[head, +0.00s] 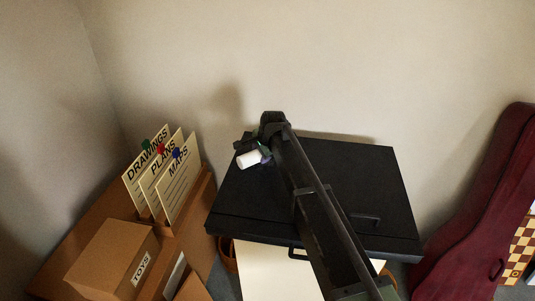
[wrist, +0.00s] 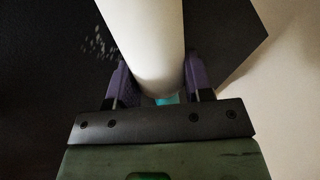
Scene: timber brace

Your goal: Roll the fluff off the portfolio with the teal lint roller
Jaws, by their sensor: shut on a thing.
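The black portfolio (head: 360,180) lies flat on a pale support, with a handle at its front edge. My gripper (wrist: 160,88) is over the portfolio's back left part and is shut on the lint roller. The roller's white cylinder (head: 249,159) shows in the head view, and it fills the upper middle of the wrist view (wrist: 145,35). A bit of teal (wrist: 167,99) shows between the purple fingers; the rest of the handle is hidden. Pale specks of fluff (wrist: 98,42) lie on the black surface left of the roller. I cannot tell if the roller touches the portfolio.
A brown box with cards reading DRAWINGS, PLANS and MAPS (head: 163,185) stands at left, behind a TOYS box (head: 115,258). A dark red instrument case (head: 480,215) leans at right, by a checkered board (head: 522,250). The wall is close behind.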

